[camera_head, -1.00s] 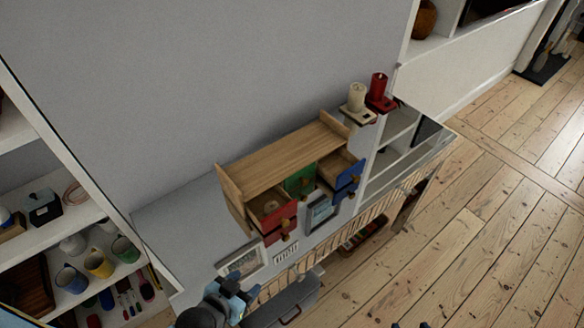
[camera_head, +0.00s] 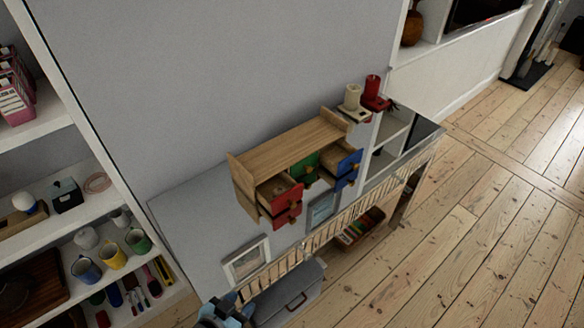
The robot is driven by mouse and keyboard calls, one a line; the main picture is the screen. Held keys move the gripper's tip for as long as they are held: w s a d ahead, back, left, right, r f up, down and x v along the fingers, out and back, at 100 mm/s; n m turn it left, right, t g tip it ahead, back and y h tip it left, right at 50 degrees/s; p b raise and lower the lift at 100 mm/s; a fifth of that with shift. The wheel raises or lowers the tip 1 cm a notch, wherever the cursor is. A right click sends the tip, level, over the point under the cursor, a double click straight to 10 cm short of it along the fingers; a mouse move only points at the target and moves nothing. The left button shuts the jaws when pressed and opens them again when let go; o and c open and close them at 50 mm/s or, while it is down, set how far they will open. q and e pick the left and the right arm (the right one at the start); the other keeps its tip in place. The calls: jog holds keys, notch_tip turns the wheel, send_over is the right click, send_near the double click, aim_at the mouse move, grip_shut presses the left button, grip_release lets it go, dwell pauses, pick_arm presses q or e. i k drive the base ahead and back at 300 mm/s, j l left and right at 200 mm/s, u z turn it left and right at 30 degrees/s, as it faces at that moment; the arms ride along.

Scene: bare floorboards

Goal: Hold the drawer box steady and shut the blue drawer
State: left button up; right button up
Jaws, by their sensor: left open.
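The wooden drawer box (camera_head: 290,146) stands on the grey top of a low cabinet against the wall. At its right end a blue drawer (camera_head: 349,163) is pulled out, with its wooden inside showing. Another blue front shows just below it. At the left end an upper red drawer (camera_head: 287,198) is also pulled out, above a second red front. A green drawer (camera_head: 306,168) in the middle sits further back. My left gripper (camera_head: 226,310) is open at the bottom edge, well below and in front of the box, touching none of it. My right gripper is not in view.
Shelves with mugs (camera_head: 112,253) are at left. A grey lidded bin (camera_head: 290,295) is below. Floor at right is clear.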

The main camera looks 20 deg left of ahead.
aim_at(338, 157)
jog(key=u, duration=0.4)
jog(key=k+u, duration=0.15)
jog(key=u, duration=0.25)
jog(key=j+u, duration=0.1)
jog(key=u, duration=0.3)
jog(key=l+u, duration=0.6)
jog(key=l, duration=0.7)
jog(key=i+l, duration=0.1)
jog(key=l, duration=0.45)
